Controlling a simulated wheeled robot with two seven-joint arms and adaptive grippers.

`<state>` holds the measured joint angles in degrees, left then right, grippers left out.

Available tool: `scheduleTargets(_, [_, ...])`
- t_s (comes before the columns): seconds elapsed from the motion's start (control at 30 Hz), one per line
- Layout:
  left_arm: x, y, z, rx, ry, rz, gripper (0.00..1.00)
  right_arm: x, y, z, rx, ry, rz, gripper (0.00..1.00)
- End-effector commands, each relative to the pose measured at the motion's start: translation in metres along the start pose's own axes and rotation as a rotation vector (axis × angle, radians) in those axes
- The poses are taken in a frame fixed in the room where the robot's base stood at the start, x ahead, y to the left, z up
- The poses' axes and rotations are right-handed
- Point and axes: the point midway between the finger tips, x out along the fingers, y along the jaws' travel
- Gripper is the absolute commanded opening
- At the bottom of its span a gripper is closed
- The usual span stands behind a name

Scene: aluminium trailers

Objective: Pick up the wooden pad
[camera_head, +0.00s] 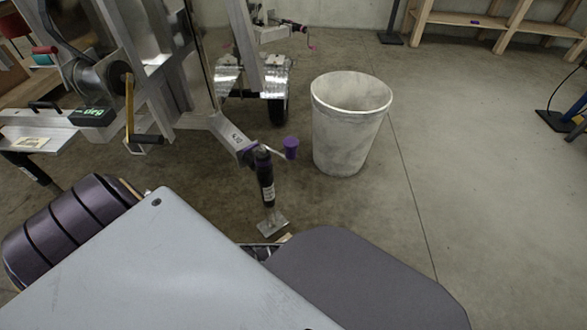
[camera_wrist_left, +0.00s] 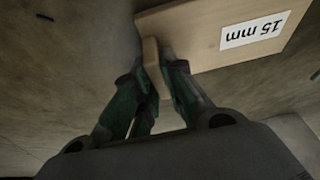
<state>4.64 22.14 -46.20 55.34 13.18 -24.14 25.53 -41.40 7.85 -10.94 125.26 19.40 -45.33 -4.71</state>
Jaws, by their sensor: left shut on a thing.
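The wooden pad (camera_wrist_left: 195,38) is a pale flat board in the left wrist view, at the top and right of centre. It bears a white label (camera_wrist_left: 255,31) reading "15 mm", upside down in the picture. My left gripper (camera_wrist_left: 153,78) has green-dark fingers shut on a narrow wooden piece at the pad's near left edge. The floor is behind the pad, and I cannot tell whether the pad touches it. In the head view, my own arm hides most of the area around the left gripper. My right gripper is in neither view.
In the head view, a trailer jack (camera_head: 266,180) stands on its foot plate just beyond my arm. A whitish bin (camera_head: 347,130) stands right of it. The aluminium trailer frame (camera_head: 165,100) fills the upper left.

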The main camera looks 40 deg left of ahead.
Motion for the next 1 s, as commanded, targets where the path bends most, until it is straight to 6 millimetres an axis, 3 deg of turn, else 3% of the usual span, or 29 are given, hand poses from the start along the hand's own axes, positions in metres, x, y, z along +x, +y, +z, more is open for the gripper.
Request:
scheduleTargets(0.57, [-0.003,0.0,-0.002,0.0,0.001,0.0,0.0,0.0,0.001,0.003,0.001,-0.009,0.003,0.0])
scheduleTargets(1.0, [-0.031,0.0,-0.013,0.001,0.001,0.0,0.0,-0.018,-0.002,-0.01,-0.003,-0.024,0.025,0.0])
